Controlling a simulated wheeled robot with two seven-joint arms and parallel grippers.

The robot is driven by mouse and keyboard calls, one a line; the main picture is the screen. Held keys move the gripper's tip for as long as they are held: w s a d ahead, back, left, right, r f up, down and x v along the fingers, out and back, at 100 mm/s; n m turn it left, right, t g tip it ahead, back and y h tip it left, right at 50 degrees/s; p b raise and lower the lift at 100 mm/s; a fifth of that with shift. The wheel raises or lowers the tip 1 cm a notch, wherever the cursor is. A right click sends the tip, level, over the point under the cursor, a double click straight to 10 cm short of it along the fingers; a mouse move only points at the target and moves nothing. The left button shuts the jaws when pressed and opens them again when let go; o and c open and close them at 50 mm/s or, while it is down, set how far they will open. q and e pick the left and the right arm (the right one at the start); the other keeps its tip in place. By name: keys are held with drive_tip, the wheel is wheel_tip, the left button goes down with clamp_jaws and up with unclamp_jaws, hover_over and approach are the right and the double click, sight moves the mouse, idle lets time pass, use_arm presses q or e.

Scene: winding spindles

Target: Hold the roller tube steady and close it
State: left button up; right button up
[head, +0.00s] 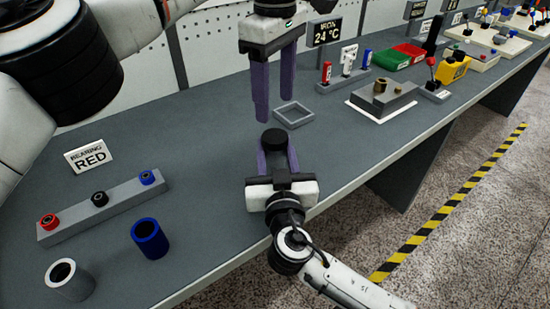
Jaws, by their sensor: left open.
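A dark cylinder with a round black top (273,139), likely the roller tube, stands between the purple fingers of my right gripper (277,156). The fingers appear to press on its sides; its lower part is hidden by the gripper. My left gripper (275,95) hangs above and slightly behind it, fingers pointing down, open and empty. A blue tube (150,240) and a grey tube (70,281) stand upright at the front left, both with open tops. Behind them a grey rail (110,207) carries a red bearing (49,221), a black bearing (99,198) and a blue bearing (147,177).
A card (88,157) reads BEARING RED. An empty square grey frame (293,116) lies behind my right gripper. To the right are a grey block on a white plate (383,103), green and red bins (407,53) and a yellow holder (452,69). The table's front edge is near my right arm.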

clamp_jaws()
use_arm(q)
drive_tip(key=n, duration=1.5)
drive_tip(key=shift+n, duration=0.3)
drive_tip(key=n, duration=1.6)
